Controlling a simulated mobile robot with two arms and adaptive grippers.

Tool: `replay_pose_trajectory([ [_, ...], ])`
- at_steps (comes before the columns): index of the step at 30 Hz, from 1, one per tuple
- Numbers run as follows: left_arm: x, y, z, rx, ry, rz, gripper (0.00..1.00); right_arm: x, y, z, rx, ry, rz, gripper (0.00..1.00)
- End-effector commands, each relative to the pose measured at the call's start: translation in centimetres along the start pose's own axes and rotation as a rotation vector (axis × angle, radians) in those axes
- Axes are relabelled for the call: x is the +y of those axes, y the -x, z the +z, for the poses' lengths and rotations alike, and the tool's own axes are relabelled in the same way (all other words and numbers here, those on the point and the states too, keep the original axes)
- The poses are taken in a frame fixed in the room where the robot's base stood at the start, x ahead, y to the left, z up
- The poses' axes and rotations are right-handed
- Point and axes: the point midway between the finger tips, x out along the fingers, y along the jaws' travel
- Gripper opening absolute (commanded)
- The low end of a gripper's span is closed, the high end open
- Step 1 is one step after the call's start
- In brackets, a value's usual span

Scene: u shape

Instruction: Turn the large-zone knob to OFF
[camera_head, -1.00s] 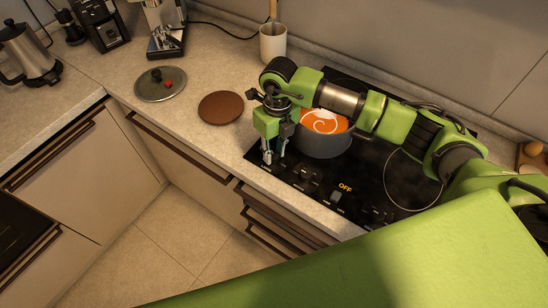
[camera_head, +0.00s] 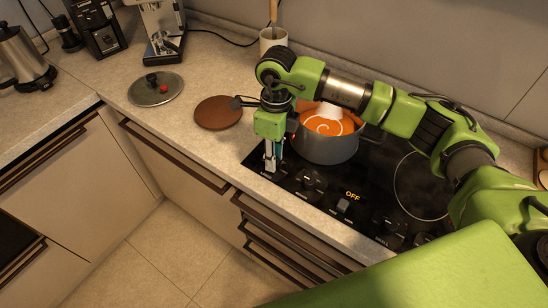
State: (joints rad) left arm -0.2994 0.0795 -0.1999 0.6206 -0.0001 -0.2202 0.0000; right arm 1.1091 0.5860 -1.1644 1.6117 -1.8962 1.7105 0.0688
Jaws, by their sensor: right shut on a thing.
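The black cooktop (camera_head: 372,172) has a row of knobs along its front edge. My right gripper (camera_head: 271,172) points down at the left end of this row, its fingers shut on the leftmost knob, which they mostly hide. Its label is too small to read, so I cannot tell from its marking that it is the large-zone knob. Other knobs (camera_head: 312,183) stand free to its right. An orange "OFF" display (camera_head: 352,195) glows near the middle of the row. My left gripper is not in view.
A grey pot (camera_head: 328,148) of orange soup stands on the cooktop just behind my right gripper. A brown round board (camera_head: 219,112) and a glass lid (camera_head: 156,88) lie on the counter to the left. A utensil crock (camera_head: 273,41) stands at the back.

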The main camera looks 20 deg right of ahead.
Motion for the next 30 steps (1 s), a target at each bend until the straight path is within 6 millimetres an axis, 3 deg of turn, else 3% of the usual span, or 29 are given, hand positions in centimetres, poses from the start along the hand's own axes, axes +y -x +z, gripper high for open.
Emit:
replay_pose_trajectory([
  [9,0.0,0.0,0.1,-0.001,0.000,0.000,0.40,0.0,0.0,-0.1,0.002,0.000,0.000,0.01],
  [10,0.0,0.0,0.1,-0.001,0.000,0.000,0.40,0.0,0.0,-0.1,0.001,0.000,0.000,0.25],
  [12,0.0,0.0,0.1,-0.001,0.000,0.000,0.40,0.0,0.0,-0.1,0.001,0.000,0.000,0.39],
  [23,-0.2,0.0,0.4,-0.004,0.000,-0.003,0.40,0.0,0.2,0.0,0.000,0.000,-0.001,0.39],
  [30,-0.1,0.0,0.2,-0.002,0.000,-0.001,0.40,-0.1,3.7,0.1,-0.004,0.001,-0.004,0.39],
])
